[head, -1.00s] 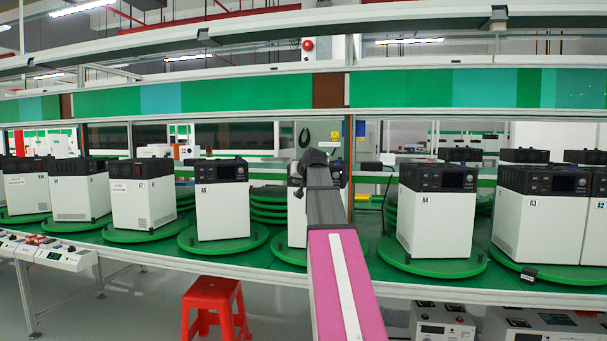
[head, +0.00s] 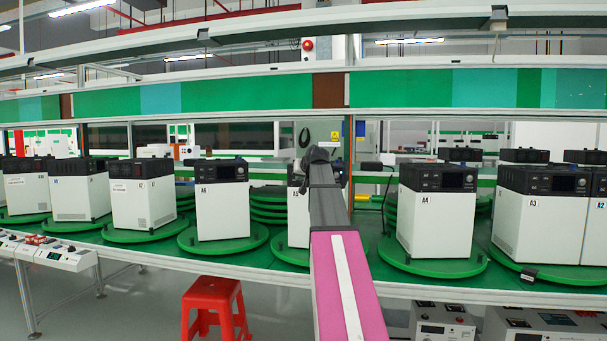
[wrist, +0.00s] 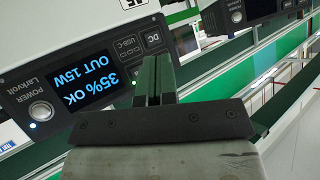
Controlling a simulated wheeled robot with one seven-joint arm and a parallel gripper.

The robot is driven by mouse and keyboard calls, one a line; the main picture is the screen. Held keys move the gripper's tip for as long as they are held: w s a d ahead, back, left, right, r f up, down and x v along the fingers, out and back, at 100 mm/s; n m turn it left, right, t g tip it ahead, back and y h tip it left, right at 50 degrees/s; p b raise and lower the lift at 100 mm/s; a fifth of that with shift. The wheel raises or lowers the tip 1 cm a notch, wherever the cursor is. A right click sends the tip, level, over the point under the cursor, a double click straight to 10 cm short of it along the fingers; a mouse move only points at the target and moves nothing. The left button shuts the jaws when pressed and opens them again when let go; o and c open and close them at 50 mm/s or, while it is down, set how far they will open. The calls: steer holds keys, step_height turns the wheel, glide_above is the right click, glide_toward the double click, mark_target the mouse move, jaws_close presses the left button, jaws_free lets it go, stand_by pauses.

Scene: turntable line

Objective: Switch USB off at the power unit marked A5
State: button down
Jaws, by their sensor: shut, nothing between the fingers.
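The power unit marked A5 (head: 298,229) is a white box with a black top on a green turntable, largely hidden behind my arm in the head view. In the wrist view its black front panel (wrist: 77,116) appears rotated, with a round POWER button (wrist: 40,111) and a lit screen (wrist: 83,79) reading 35% OK, OUT 15W. Buttons marked DC (wrist: 152,38) and USB-C (wrist: 127,46) show beside the screen. My gripper (wrist: 152,62) is shut and empty, its fingers at the panel's button area and covering part of it. I cannot tell whether they touch it.
Unit A6 (head: 222,205) stands left of A5 and unit A4 (head: 435,218) right of it, each on a turntable. A neighbouring panel (wrist: 245,12) shows at the wrist view's top. A red stool (head: 214,305) stands on the floor in front of the line.

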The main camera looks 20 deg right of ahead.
steer(key=shift+w+d, duration=0.7)
steer(key=shift+w, duration=0.3)
steer(key=shift+w+d, duration=0.65)
steer(key=shift+w, duration=0.35)
steer(key=shift+w, duration=0.1)
stand_by(0.4)
steer(key=shift+w+d, duration=0.25)
steer(key=shift+w+d, duration=0.2)
steer(key=shift+w, duration=0.1)
stand_by(0.8)
stand_by(0.3)
steer(key=shift+s+a, duration=0.45)
steer(key=shift+s, duration=0.2)
steer(key=shift+s, duration=0.1)
steer(key=s+a, duration=0.1)
steer(key=s, duration=0.1)
steer(key=s+a, duration=0.1)
steer(key=s, duration=0.1)
steer(key=shift+a, duration=0.4)
